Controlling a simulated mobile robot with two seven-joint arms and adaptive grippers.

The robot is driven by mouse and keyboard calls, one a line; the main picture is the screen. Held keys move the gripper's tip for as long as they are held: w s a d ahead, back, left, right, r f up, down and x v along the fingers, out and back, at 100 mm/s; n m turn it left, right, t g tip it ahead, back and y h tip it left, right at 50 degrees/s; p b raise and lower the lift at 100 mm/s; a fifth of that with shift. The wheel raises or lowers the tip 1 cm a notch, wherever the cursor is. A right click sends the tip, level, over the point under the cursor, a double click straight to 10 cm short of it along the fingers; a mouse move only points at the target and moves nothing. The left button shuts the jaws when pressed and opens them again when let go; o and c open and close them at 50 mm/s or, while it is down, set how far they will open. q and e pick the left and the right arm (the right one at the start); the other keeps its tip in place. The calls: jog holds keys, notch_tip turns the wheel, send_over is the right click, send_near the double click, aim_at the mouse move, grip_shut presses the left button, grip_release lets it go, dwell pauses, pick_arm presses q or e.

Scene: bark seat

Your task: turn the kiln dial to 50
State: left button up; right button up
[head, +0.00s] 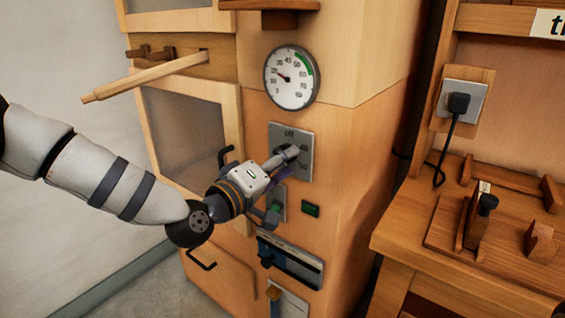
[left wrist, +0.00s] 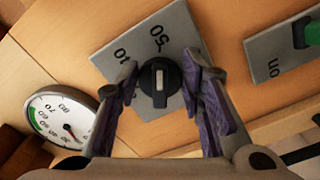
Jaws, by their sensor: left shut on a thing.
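The kiln dial (left wrist: 160,88) is a round black knob with a pale mark on a grey metal plate (left wrist: 103,60). My right gripper is not in view.
A round gauge (head: 291,77) is above the dial plate. A wooden bar (head: 145,78) juts out at the upper left. A bench (head: 415,225) with a wooden plane stands to the right.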

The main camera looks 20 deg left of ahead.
pick_arm(q)
jog(key=o, duration=1.1)
jog(key=shift+r, duration=0.1)
jog(key=shift+s, duration=0.1)
jog(key=v, duration=1.1)
jog(key=shift+s+a, duration=0.15)
jog(key=shift+s, duration=0.25)
